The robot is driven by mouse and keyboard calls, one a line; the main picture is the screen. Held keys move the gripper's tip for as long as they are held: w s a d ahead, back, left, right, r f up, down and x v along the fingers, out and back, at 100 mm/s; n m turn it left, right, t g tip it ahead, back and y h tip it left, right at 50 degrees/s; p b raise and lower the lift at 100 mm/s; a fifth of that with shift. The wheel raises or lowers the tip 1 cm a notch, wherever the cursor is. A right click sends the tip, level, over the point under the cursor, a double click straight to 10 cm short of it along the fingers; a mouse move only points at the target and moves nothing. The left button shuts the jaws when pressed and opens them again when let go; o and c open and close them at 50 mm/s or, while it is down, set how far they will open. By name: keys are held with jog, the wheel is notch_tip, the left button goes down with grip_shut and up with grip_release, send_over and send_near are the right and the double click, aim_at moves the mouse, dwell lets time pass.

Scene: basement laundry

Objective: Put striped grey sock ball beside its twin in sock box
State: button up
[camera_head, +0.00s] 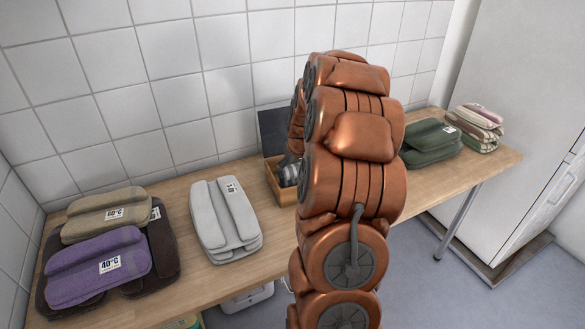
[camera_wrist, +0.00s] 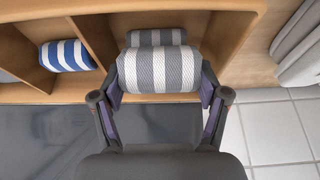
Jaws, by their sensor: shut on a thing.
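In the wrist view, my gripper (camera_wrist: 160,88) is shut on a grey-and-white striped sock ball (camera_wrist: 158,70), one finger on each side. A matching grey striped sock ball (camera_wrist: 155,37) sits just beyond it in the same compartment of the wooden sock box (camera_wrist: 98,40). The held ball overlaps its twin in the picture; whether it touches the twin or the compartment floor I cannot tell. In the head view, the sock box (camera_head: 271,183) is partly hidden behind my arm, and my gripper is mostly hidden.
A blue-and-white striped sock ball (camera_wrist: 68,56) lies in the adjoining compartment. A dark panel (camera_head: 272,131) stands behind the box. On the wooden table are a white folded stack (camera_head: 225,220), a purple towel (camera_head: 98,268), and green folded cloth (camera_head: 430,145).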

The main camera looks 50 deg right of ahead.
jog(key=shift+f, duration=0.1)
jog(key=o, duration=1.2)
jog(key=shift+o, duration=0.2)
jog(key=shift+r+p, duration=0.3)
jog(key=shift+r, duration=0.15)
jog(key=b+v, duration=0.1)
jog(key=v, duration=1.1)
jog(key=shift+r, duration=0.25)
